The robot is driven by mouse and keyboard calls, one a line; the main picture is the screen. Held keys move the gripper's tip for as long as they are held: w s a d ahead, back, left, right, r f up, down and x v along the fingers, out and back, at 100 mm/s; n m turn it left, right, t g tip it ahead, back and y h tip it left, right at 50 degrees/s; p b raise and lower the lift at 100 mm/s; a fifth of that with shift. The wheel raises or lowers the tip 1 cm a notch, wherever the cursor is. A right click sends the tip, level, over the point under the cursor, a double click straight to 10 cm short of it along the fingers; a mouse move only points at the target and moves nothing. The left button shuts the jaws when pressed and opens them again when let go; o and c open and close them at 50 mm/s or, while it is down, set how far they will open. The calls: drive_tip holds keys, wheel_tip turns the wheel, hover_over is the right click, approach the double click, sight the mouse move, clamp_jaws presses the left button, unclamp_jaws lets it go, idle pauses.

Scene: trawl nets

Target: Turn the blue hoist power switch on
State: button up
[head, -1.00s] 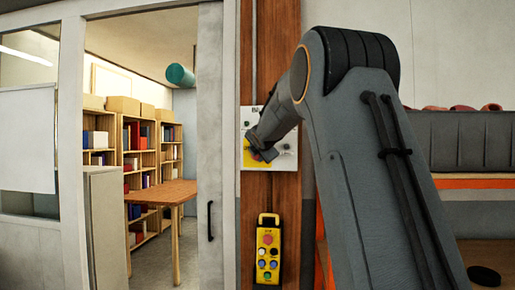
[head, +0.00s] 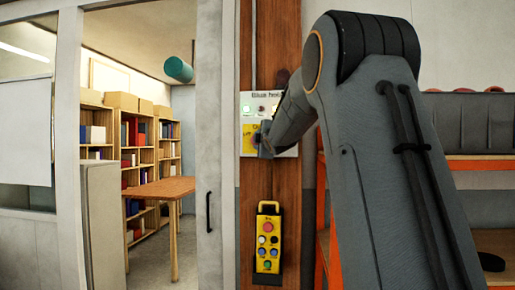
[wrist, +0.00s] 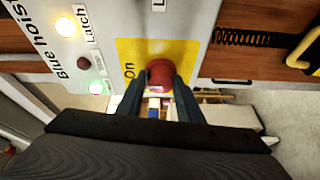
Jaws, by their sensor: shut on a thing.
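A light grey switch panel (head: 289,103) hangs on the wooden post, and its heading reads "Blue hoist" in the wrist view (wrist: 25,12). It carries a yellow plate marked "On" (wrist: 127,49) with a red knob (wrist: 159,72) on it. My gripper (wrist: 158,88) has one finger on each side of the knob and is shut on it. In the head view my gripper (head: 262,143) covers the knob and part of the plate. A yellowish-white lamp (wrist: 66,27) and a green lamp (wrist: 97,87) glow on the panel, with a dark red one (wrist: 84,66) nearby.
A yellow pendant control (head: 269,243) with several coloured buttons hangs below the panel. An orange-framed shelf (head: 470,157) stands at the right behind my arm. A doorway at the left opens on a room with a wooden table (head: 160,188) and bookcases.

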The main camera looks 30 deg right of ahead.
drive_tip(key=shift+r+m+b, duration=0.1)
drive_tip(key=shift+m+b, duration=0.3)
drive_tip(key=shift+b, duration=0.05)
drive_tip(key=o, duration=0.8)
drive_tip(key=shift+o, duration=1.1)
drive_tip(key=shift+w+d, duration=0.1)
drive_tip(key=shift+w, duration=0.05)
drive_tip(key=b+v, duration=0.2)
drive_tip(key=v, duration=0.6)
drive_tip(key=shift+b, duration=0.3)
